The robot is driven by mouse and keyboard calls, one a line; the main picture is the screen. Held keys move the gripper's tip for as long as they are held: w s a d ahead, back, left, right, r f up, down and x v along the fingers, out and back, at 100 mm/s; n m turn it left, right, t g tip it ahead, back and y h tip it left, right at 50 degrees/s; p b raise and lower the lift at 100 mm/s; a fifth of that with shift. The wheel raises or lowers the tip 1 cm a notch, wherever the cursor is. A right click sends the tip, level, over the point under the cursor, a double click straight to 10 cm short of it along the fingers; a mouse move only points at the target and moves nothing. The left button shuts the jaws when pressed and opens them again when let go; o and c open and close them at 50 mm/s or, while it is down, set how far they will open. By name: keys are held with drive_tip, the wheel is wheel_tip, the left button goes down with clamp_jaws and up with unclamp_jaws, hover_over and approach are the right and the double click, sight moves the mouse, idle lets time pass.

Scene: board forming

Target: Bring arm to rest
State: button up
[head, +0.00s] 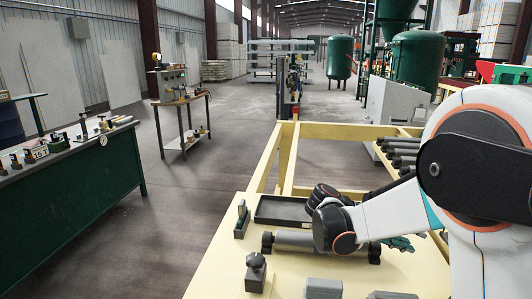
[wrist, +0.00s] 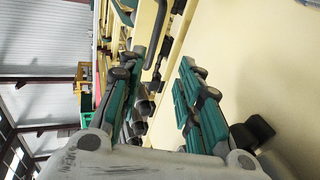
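My arm (head: 380,212) reaches in from the right of the head view, low over the yellow table (head: 225,265). In the wrist view my gripper (wrist: 160,62) has its two green-padded fingers apart, and I see nothing held between them. In the head view the gripper is mostly hidden by the arm; a small teal part shows just right of the wrist. A grey roller (head: 293,241) with dark ends lies on the table, partly behind my wrist. Whether the arm touches it, I cannot tell.
A black tray (head: 262,221), a dark green bracket (head: 241,222) and a dark knobbed block (head: 255,272) are on the table. Grey blocks (head: 323,289) stand at its front edge. Several rollers (head: 400,150) lie behind. A green workbench (head: 70,190) stands left, with open floor between.

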drive_tip(key=s+a+n+t+y, duration=0.1)
drive_tip(key=s+a+t+y, duration=0.7)
drive_tip(key=s+a+y, duration=0.5)
drive_tip(key=s+a, duration=0.5)
drive_tip(key=s, duration=0.1)
drive_tip(key=shift+a+f+t, duration=0.25)
drive_tip(key=shift+a+t, duration=0.05)
drive_tip(key=shift+t, duration=0.1)
idle(0.6)
